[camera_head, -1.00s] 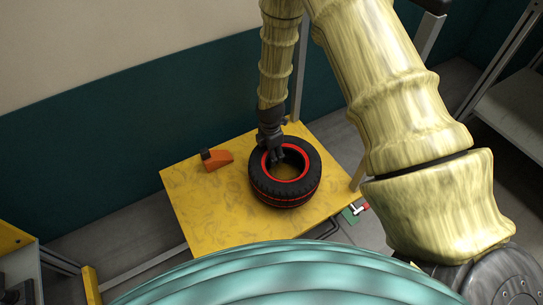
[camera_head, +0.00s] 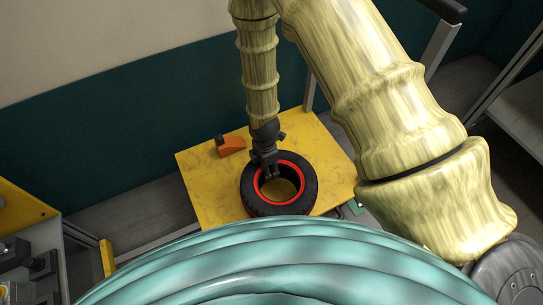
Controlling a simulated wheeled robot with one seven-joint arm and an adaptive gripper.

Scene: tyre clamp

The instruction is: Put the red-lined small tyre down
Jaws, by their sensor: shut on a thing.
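The red-lined small tyre (camera_head: 302,204) is black with a red ring around its hole. It shows over the yellow table top (camera_head: 205,175), close to the table's near edge. I cannot tell whether it rests on the table or is held just above it. My gripper (camera_head: 268,172) is dark and points down at the tyre's far left rim. It is shut on that rim, with fingertips partly hidden inside the hole. My teal body hides the table's near edge.
An orange wedge-shaped block with a dark end (camera_head: 231,146) lies on the table behind and left of the tyre. A green item (camera_head: 355,207) shows at the table's right near edge. A yellow-edged grey unit (camera_head: 25,225) stands at the lower left. The table's left part is clear.

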